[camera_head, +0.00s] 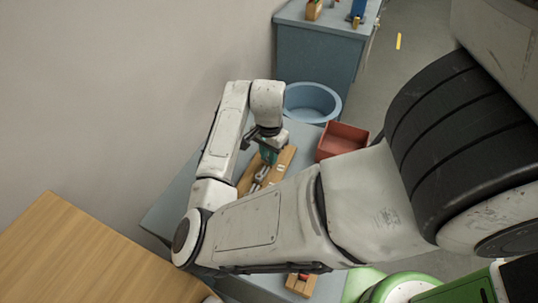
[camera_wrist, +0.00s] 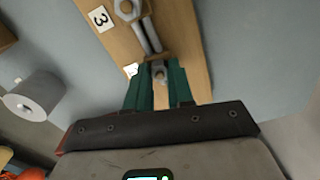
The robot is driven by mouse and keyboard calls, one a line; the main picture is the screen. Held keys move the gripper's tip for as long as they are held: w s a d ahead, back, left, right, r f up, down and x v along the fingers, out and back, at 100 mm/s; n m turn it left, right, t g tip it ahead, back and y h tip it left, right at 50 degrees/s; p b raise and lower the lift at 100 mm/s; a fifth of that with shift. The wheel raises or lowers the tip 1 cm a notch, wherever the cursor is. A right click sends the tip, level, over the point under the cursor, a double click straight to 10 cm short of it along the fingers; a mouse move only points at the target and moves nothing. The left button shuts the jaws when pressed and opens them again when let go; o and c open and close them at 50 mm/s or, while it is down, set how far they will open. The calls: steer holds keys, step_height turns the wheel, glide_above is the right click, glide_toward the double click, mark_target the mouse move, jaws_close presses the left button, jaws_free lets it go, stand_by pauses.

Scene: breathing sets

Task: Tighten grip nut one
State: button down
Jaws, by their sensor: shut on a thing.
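A long wooden board (camera_head: 283,165) lies on the grey-blue table, with grey metal parts on it. In the head view my gripper (camera_head: 268,155) is over the board, pointing down. In the wrist view its two green fingers (camera_wrist: 157,75) are closed around a small grey metal piece (camera_wrist: 159,73), which looks like the grip nut. The fingers hide most of it. Ahead of them a grey metal fitting (camera_wrist: 142,30) with a rounded end lies along the board. A white label with a 3 (camera_wrist: 100,19) is beside that fitting.
A red open box (camera_head: 342,140) stands right of the board, and a round blue tub (camera_head: 312,102) is behind it. A small wooden block (camera_head: 302,285) is at the near edge. A grey cylinder (camera_wrist: 38,92) is left in the wrist view.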

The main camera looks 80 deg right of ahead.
steer(key=m+b, duration=0.2)
steer(key=m, duration=0.4)
steer(key=shift+m, duration=0.3)
steer(key=m+b, duration=0.2)
steer(key=m, duration=0.4)
steer(key=shift+b, duration=0.4)
steer(key=m+b, duration=0.3)
steer(key=m, duration=0.3)
steer(key=shift+f+m, duration=0.1)
steer(key=shift+m, duration=0.2)
steer(key=m+b, duration=0.3)
steer(key=m, duration=0.3)
steer(key=shift+m, duration=0.3)
steer(key=c, duration=1)
jaws_free()
step_height(320, 180, up, 11)
steer(key=shift+r, duration=0.1)
